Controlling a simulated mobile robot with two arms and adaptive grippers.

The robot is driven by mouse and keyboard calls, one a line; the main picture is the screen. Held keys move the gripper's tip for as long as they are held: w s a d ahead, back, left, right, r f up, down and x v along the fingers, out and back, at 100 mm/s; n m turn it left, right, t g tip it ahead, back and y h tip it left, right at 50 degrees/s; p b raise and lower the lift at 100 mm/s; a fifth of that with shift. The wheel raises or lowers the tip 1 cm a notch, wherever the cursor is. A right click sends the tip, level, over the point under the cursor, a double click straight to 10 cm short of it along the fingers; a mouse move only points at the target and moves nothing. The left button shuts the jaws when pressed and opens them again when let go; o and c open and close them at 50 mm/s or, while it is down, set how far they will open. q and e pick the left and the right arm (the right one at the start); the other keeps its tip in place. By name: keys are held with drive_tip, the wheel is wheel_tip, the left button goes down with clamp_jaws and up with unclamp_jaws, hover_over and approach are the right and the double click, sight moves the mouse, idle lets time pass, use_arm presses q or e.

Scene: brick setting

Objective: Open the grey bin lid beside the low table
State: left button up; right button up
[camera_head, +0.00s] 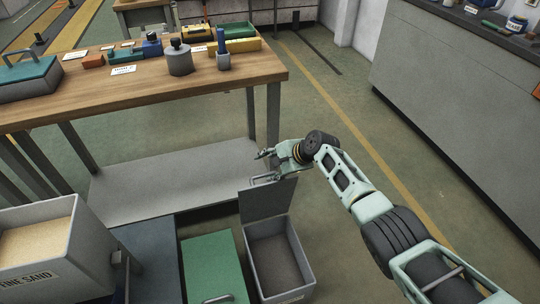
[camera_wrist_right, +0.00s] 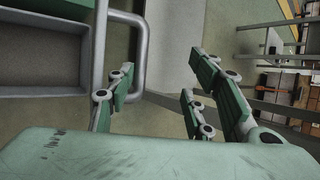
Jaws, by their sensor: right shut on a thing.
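The grey bin (camera_head: 297,257) stands on the floor in front of the low table, with its dark inside showing. Its grey lid (camera_head: 268,203) stands raised, close to upright, at the back edge of the bin. My right gripper (camera_head: 265,167) is at the top of the lid, shut on the lid's tubular handle. In the right wrist view the handle (camera_wrist_right: 139,45) runs beside one finger, and the lid shows nearly edge-on (camera_wrist_right: 99,50). The open bin (camera_wrist_right: 40,93) is at the left there. How the fingers touch the handle is partly hidden. My left gripper is not in view.
A bin with a green lid (camera_head: 212,268) stands directly left of the grey bin. An open fine sand bin (camera_head: 70,245) is further left. The wooden table (camera_head: 130,97) with its low grey shelf (camera_head: 170,180) is behind. Floor is free on the right, up to a grey counter (camera_head: 460,90).

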drive_tip(key=shift+t, duration=0.5)
drive_tip(key=w+r, duration=0.2)
drive_tip(key=r, duration=0.1)
drive_tip(key=w+r, duration=0.1)
drive_tip(key=shift+r, duration=0.35)
drive_tip(key=s+d, duration=0.1)
drive_tip(key=s+d+r, duration=0.1)
drive_tip(key=s, duration=0.1)
drive_tip(key=shift+s+d+r, duration=0.1)
drive_tip(key=shift+s+d, duration=0.05)
drive_tip(key=shift+d, duration=0.25)
drive_tip(key=s+d, duration=0.1)
drive_tip(key=s+g, duration=0.1)
drive_tip(key=shift+s+d, duration=0.3)
drive_tip(key=shift+d, duration=0.1)
drive_tip(key=shift+a, duration=0.1)
drive_tip(key=w+a+f, duration=0.1)
drive_tip(key=w+a, duration=0.3)
drive_tip(key=shift+w+a+f+t, duration=0.2)
drive_tip(key=shift+w+t, duration=0.15)
drive_tip(key=shift+t, duration=0.05)
